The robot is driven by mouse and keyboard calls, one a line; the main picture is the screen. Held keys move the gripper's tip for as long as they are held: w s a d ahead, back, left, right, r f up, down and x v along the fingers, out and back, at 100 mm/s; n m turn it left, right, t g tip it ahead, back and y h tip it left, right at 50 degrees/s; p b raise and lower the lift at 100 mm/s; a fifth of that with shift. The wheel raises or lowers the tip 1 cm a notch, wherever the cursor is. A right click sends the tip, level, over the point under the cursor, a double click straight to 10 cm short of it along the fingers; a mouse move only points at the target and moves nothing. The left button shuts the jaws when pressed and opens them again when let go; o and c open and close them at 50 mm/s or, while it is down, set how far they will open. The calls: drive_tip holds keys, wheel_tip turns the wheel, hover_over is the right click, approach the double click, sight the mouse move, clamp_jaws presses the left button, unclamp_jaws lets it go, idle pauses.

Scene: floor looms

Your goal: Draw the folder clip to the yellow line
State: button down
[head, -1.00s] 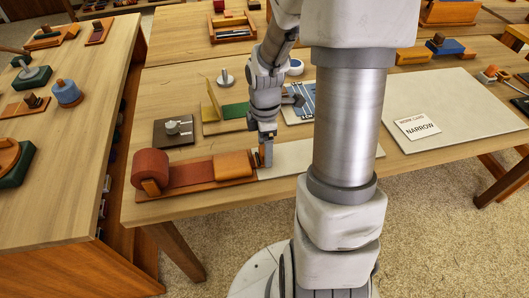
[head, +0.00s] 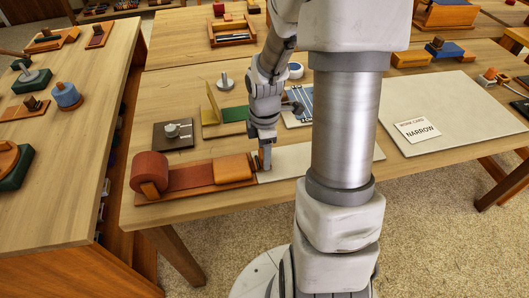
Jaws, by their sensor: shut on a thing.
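A red roll (head: 149,172) stands at the left end of a low brown board, and a red strip (head: 192,176) runs from it to an orange folder block (head: 233,167). My gripper (head: 265,164) points down at the right end of this block, its fingers shut on the folder clip. The clip is mostly hidden by the fingers, with a small dark piece beside the block. A pale strip (head: 290,158) continues to the right and passes behind my arm. I cannot make out a yellow line; my arm hides part of the strip.
Behind the board are a dark block with a knob (head: 173,133), a yellow and green folded piece (head: 212,112) and a blue striped plate (head: 300,107). A grey mat with a card reading NARROW (head: 418,130) lies at right. The table's front edge is close.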

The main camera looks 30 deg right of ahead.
drive_tip(key=s+d+p, duration=0.2)
drive_tip(key=d+p, duration=0.1)
drive_tip(key=d, duration=0.4)
drive_tip(key=s+d+p, duration=0.2)
drive_tip(key=d+p, duration=0.1)
drive_tip(key=d, duration=0.5)
drive_tip(key=s+d+p, duration=0.2)
drive_tip(key=d, duration=0.6)
drive_tip(key=shift+s+p, duration=0.35)
drive_tip(key=shift+p, duration=0.05)
drive_tip(key=shift+c, duration=1.2)
unclamp_jaws()
wheel_tip(320, 180, up, 18)
drive_tip(key=p, duration=0.2)
drive_tip(key=shift+f, duration=0.25)
